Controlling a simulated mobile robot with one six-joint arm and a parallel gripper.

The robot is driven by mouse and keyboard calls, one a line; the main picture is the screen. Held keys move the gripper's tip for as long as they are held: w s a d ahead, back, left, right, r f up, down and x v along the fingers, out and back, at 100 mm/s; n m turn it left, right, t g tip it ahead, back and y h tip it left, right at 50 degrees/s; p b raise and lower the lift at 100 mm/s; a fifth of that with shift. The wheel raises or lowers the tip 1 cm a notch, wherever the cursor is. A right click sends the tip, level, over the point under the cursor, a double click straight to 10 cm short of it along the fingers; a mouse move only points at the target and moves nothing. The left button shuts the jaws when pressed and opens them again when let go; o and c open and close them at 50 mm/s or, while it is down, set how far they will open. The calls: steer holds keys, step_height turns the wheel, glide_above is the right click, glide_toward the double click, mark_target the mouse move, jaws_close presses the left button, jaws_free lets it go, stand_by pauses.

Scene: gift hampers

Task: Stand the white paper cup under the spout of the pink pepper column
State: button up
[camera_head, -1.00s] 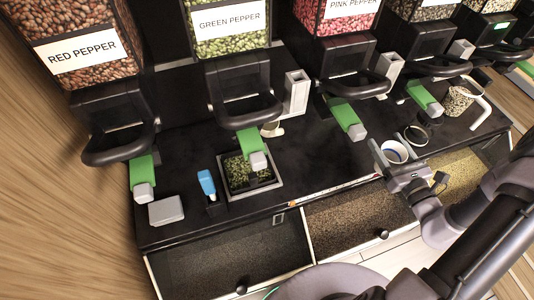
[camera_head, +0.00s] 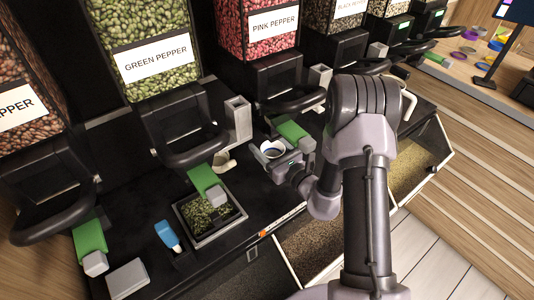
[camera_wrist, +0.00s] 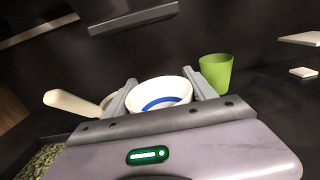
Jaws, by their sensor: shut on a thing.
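The white paper cup (camera_head: 272,151) has a blue ring inside and is upright in my gripper (camera_head: 280,165). In the wrist view the cup (camera_wrist: 160,92) is between the two fingers of my gripper (camera_wrist: 160,97), which are shut on it. The pink pepper column (camera_head: 258,40) stands behind, with a black loop handle and a green, grey-tipped lever (camera_head: 293,133) below. The cup is just left of this lever in the head view. The spout itself is hidden. I cannot tell whether the cup's base touches the counter.
A pale scoop-like thing (camera_head: 225,162) lies left of the cup, near a grey bracket (camera_head: 238,118). A green tapered thing (camera_wrist: 216,74) is right of the cup. A tray of green pepper (camera_head: 228,235) and a blue-topped item (camera_head: 167,234) are on the counter further left.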

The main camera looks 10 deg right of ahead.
mark_target(266, 151)
step_height(266, 151, down, 3)
steer(key=shift+f+b, duration=0.1)
steer(key=shift+b, duration=0.5)
steer(key=shift+r, duration=0.25)
steer(key=shift+f, duration=0.15)
steer(key=o, duration=1.4)
steer(key=shift+o, duration=0.2)
steer(key=p+v, duration=0.1)
steer(key=v, duration=1.1)
steer(key=shift+d, duration=0.1)
